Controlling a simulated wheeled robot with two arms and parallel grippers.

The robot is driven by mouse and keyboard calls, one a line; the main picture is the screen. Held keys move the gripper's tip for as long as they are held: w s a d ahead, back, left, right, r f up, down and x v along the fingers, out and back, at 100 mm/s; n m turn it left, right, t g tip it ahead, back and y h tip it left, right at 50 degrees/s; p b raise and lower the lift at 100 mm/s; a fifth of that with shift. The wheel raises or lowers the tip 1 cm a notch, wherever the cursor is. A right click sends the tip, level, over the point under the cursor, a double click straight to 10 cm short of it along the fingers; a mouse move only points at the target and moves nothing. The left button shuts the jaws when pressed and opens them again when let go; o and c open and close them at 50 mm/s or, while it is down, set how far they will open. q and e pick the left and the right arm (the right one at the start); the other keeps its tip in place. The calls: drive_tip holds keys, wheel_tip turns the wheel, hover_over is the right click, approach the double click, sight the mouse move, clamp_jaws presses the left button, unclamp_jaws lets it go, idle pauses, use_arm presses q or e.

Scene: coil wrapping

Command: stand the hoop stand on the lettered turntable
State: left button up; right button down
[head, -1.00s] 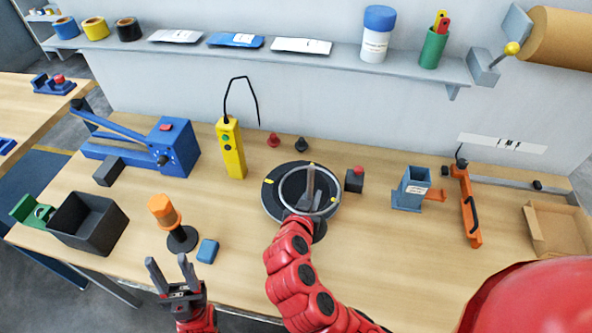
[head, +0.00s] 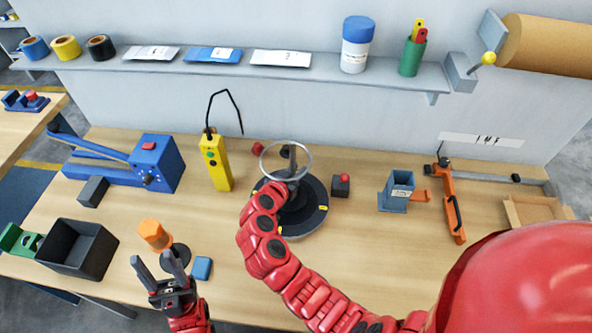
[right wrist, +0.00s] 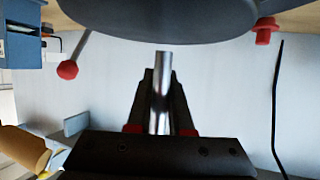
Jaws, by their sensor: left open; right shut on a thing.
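The hoop stand's silver ring (head: 286,161) shows in the head view above the back of the black turntable (head: 314,210), which has small yellow marks; I cannot read letters on it. My right gripper (head: 291,182) is shut on the stand's metal post (right wrist: 161,85), which shows between its fingers in the right wrist view. My right arm covers part of the turntable and the stand's lower part. I cannot tell whether the stand touches the turntable. A dark disc (right wrist: 160,22) fills the wrist view's top. My left gripper (head: 157,271) is open and empty near the front edge.
A yellow controller (head: 216,162) stands left of the turntable, and a grey box with a red button (head: 341,186) sits to its right. An orange-topped stand (head: 154,235) and blue block (head: 202,268) are near my left gripper.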

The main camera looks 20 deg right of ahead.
drive_tip(key=shift+w+d, duration=0.1)
drive_tip(key=shift+w, duration=0.55)
wheel_tip(320, 180, down, 4)
drive_tip(key=shift+r, duration=0.2)
drive_tip(key=shift+f, duration=0.2)
drive_tip(key=c, duration=0.8)
unclamp_jaws()
